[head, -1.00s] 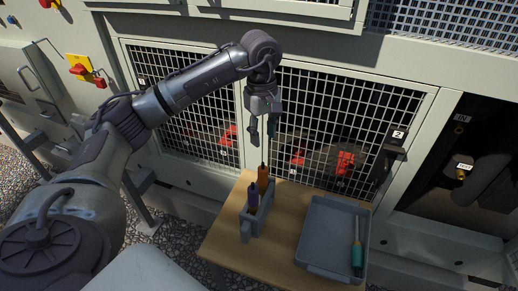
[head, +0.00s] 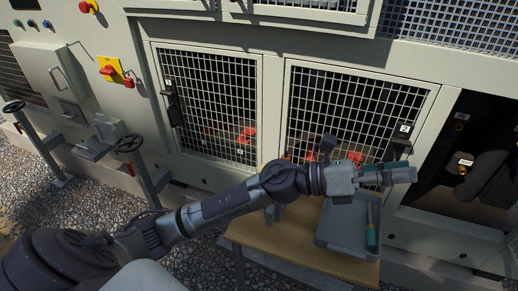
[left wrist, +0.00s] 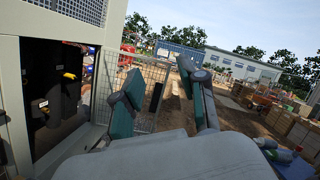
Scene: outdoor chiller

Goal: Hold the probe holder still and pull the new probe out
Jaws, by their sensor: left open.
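My left gripper (head: 388,175) reaches right over the tray, pointing towards the open bay. Its teal-padded fingers stand apart with nothing between them, as the left wrist view (left wrist: 158,82) shows. The probe holder (head: 275,213) is almost wholly hidden behind my left forearm; only a small grey part shows below the arm on the wooden table. The probes in it cannot be made out. My left gripper is to the right of the holder and apart from it. My right gripper is in neither view.
A grey tray (head: 339,242) sits on the wooden table (head: 262,238), holding a teal-handled tool (head: 372,238). Mesh doors (head: 212,105) stand behind. An open bay (head: 470,150) is at the right.

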